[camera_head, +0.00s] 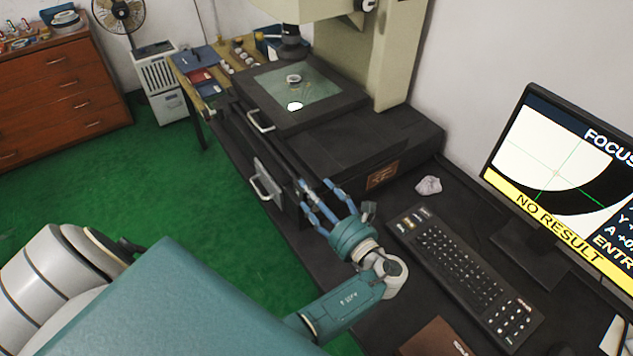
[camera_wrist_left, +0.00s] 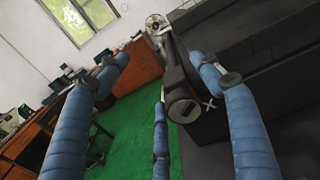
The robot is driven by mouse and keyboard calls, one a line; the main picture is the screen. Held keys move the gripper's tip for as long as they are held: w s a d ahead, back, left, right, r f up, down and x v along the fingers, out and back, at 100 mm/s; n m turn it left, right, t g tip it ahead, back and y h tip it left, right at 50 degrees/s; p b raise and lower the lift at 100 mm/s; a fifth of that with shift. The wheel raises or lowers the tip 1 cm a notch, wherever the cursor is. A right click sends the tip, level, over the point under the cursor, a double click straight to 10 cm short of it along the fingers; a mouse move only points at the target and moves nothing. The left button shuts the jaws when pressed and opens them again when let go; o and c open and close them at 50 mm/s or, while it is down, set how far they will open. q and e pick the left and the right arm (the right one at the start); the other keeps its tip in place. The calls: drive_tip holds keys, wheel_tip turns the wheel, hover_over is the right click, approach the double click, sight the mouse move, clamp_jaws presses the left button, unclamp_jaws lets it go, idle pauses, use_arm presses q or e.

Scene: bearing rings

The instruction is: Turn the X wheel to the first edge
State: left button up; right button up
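The X wheel (camera_wrist_left: 183,106) shows in the left wrist view as a dark round knob at the near end of a long dark bar, beside an "X" mark. My left gripper (camera_head: 322,192) has blue fingers spread at the front of the measuring machine; its fingers (camera_wrist_left: 160,95) are apart around the view of the wheel, with no clear contact. In the head view, the fingers partly hide the wheel area. The monitor (camera_head: 553,150) shows a black curved band, a green crosshair in the white area and "NO RESULT". My right gripper is not in view.
A small ring (camera_head: 293,79) lies on the glass stage (camera_head: 325,88). Metal handles (camera_head: 265,181) stick out from the machine's front. Green floor (camera_head: 190,190) is free at the left.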

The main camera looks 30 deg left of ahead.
use_arm(q)
drive_tip(key=r, duration=0.4)
drive_tip(key=shift+w+d+r, duration=0.25)
drive_tip(key=shift+w+r, duration=0.1)
drive_tip(key=shift+r, duration=0.15)
drive_tip(key=shift+s+a, duration=0.1)
